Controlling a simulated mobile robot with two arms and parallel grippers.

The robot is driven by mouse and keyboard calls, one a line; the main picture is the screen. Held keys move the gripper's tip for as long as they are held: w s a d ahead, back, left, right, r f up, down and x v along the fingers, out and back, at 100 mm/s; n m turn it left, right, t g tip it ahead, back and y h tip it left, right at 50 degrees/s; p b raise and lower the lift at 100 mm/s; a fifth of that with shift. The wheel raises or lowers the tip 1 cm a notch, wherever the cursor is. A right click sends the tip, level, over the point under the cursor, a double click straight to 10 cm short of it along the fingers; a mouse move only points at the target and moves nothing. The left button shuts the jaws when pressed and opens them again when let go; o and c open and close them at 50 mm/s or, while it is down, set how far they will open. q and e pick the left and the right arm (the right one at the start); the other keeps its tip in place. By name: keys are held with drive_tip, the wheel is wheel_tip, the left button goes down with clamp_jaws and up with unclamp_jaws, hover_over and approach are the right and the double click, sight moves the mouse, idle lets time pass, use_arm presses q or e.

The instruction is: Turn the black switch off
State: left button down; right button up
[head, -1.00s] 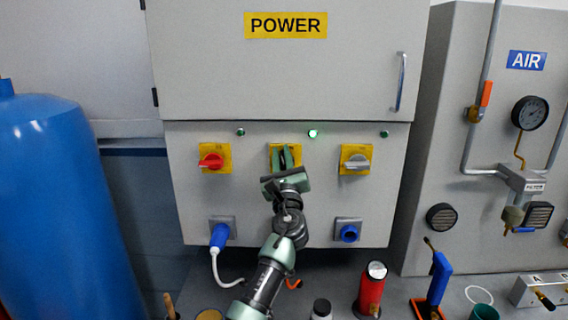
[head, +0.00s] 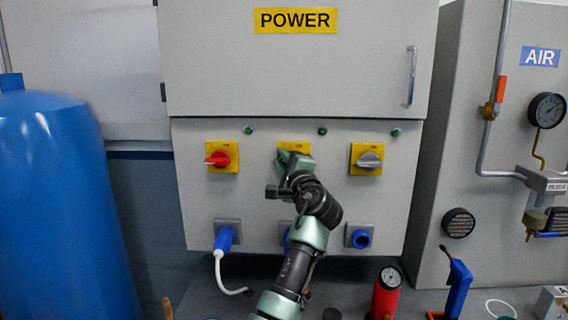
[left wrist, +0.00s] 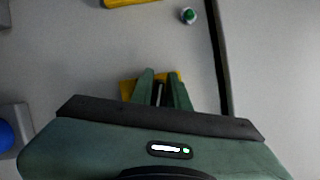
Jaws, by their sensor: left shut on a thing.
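The middle switch's yellow plate (head: 294,146) is on the grey power cabinet, and my left gripper (head: 291,157) is in front of it. The black switch itself is hidden behind the gripper in the head view. In the left wrist view the two green fingers (left wrist: 162,82) reach the yellow plate (left wrist: 127,88), with a narrow dark strip, the black switch (left wrist: 160,95), between them. The left gripper is shut on it. The middle indicator lamp (head: 323,131) is dark. My right gripper is not in view.
A red switch (head: 218,159) is to the left and a grey switch (head: 369,160) to the right. A blue tank (head: 55,200) stands at left.

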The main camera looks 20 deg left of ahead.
use_arm(q)
drive_tip(key=shift+f+n+g, duration=0.3)
drive_tip(key=shift+n+g, duration=0.05)
drive_tip(key=shift+n, duration=0.6)
drive_tip(key=shift+f+n+g, duration=0.3)
drive_tip(key=shift+n+g, duration=0.05)
drive_tip(key=shift+n, duration=0.6)
drive_tip(key=c, duration=1.4)
unclamp_jaws()
drive_tip(key=shift+a, duration=0.1)
drive_tip(key=shift+o, duration=0.2)
drive_tip(key=b+v, duration=0.3)
drive_tip(key=v, duration=0.5)
drive_tip(key=shift+a, duration=0.1)
